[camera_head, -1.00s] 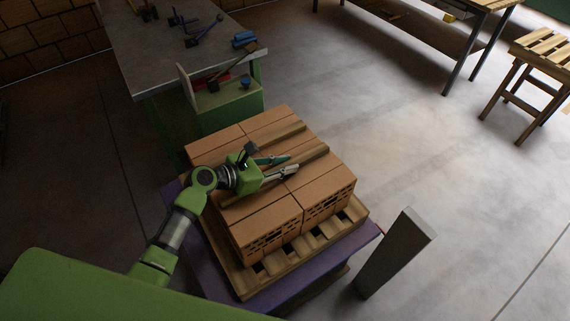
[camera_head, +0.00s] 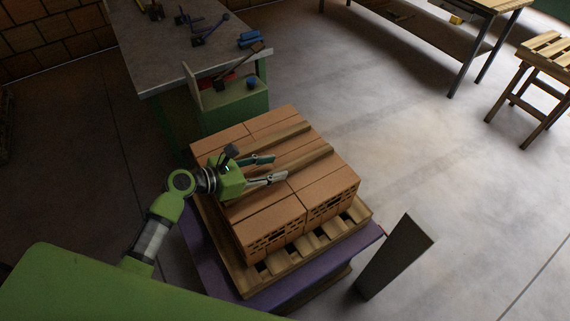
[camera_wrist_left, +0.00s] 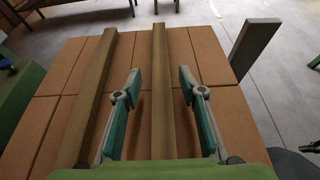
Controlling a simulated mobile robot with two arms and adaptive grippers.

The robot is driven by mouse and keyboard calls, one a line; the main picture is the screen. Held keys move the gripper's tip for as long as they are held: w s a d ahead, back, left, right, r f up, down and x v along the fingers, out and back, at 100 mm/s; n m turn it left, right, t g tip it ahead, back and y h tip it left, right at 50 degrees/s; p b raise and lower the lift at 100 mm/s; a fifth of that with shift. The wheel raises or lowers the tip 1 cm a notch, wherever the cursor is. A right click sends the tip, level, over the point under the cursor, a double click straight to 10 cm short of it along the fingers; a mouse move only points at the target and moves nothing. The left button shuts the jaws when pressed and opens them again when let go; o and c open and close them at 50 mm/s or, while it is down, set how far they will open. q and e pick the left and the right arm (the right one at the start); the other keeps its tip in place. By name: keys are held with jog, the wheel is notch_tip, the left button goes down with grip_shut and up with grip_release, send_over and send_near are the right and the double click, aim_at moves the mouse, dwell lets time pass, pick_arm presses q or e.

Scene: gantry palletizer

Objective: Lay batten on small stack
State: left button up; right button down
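Two wooden battens lie side by side across the top of the brick stack (camera_head: 325,190): a far one (camera_head: 290,136) and a near one (camera_head: 313,160). In the left wrist view they are the left batten (camera_wrist_left: 95,85) and the middle batten (camera_wrist_left: 160,75). My left gripper (camera_head: 281,166) is open above the stack. In the left wrist view its fingers (camera_wrist_left: 160,83) are spread on either side of the middle batten, with visible gaps and nothing gripped. Part of the near batten is hidden by the gripper in the head view.
The stack stands on a wooden pallet (camera_head: 325,238) over a purple platform (camera_head: 364,248). A grey upright post (camera_head: 397,258) stands right of it. A workbench (camera_head: 165,50) with tools and a green box (camera_head: 238,108) are behind. Floor to the right is clear up to a stool (camera_head: 530,85).

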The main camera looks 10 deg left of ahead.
pick_arm(q)
jog(key=v, duration=0.5)
jog(key=shift+s+a+r, duration=0.15)
jog(key=shift+s+a, duration=0.1)
jog(key=shift+s, duration=0.1)
jog(key=shift+a, duration=0.1)
